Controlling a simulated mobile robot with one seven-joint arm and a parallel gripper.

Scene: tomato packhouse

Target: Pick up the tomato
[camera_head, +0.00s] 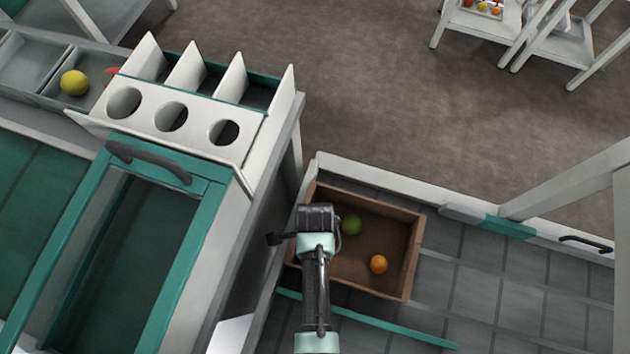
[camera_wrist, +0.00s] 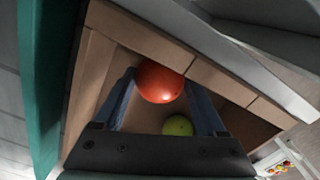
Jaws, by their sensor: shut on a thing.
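A red tomato (camera_wrist: 160,82) sits between the two fingers of my gripper (camera_wrist: 160,88) in the wrist view, and the fingers are shut on it. In the head view my gripper (camera_head: 317,218) is over the left side of an open brown box (camera_head: 414,258), and its body hides the fingers and the red tomato. A green tomato (camera_head: 351,224) lies in the box just right of my gripper; a green tomato also shows in the wrist view (camera_wrist: 178,125). An orange tomato (camera_head: 378,264) lies farther right in the box.
A white sorter with round holes (camera_head: 171,117) and a teal-framed bin (camera_head: 190,230) stand left of the box. A yellow tomato (camera_head: 74,83) lies in a grey tray at far left. A white rail (camera_head: 400,190) runs behind the box. Grey tiled surface is clear at right.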

